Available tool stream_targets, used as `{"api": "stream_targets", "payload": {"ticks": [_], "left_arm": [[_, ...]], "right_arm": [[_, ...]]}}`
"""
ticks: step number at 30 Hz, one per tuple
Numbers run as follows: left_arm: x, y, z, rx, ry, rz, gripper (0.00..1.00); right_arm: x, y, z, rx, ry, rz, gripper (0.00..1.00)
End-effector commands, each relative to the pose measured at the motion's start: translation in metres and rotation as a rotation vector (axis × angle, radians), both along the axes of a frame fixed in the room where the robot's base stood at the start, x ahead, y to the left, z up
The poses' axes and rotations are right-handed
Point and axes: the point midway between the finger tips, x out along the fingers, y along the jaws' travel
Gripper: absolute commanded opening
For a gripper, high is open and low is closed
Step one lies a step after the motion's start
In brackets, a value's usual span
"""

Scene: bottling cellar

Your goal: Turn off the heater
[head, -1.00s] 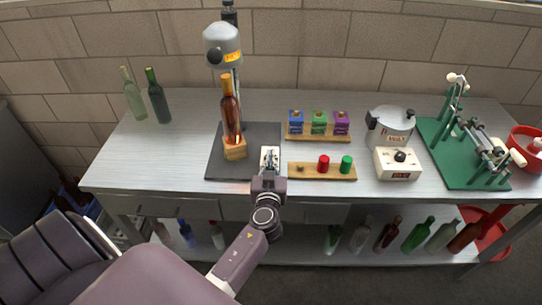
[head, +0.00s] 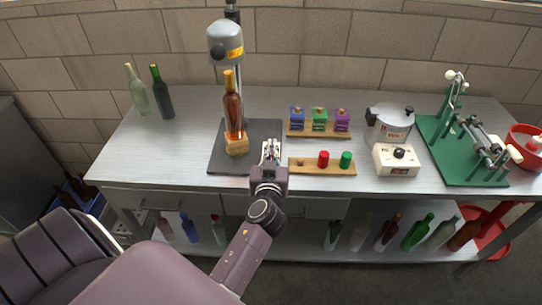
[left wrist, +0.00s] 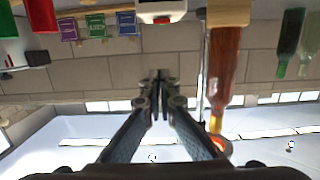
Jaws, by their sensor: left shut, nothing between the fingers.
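The heater looks to be the grey domed head (head: 226,42) with a black knob and yellow label, on a stand at the back of a dark mat (head: 262,132). An amber bottle (head: 233,108) stands below it in a wooden block (head: 237,145). The upside-down left wrist view shows an orange glow (left wrist: 217,145) at the bottle's neck end. A white box with a red part (left wrist: 162,11) also shows there; in the head view my gripper mostly covers it. My left gripper (head: 270,150) is shut and empty, at the mat's right front. My right gripper is out of view.
Right of the mat are a wooden rack (head: 325,166) with red and green caps, several small boxes behind it, a pot on a white base (head: 396,161) and a green corking stand (head: 462,165). Two green bottles (head: 160,92) stand at the left. The front left tabletop is clear.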

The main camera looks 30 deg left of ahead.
Motion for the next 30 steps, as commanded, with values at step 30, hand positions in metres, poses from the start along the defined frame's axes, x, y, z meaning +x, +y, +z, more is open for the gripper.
{"api": "stream_targets", "payload": {"ticks": [30], "left_arm": [[-0.047, -0.028, 0.021, 0.000, 0.000, 0.001, 0.00]], "right_arm": [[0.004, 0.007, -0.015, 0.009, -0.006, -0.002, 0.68]]}}
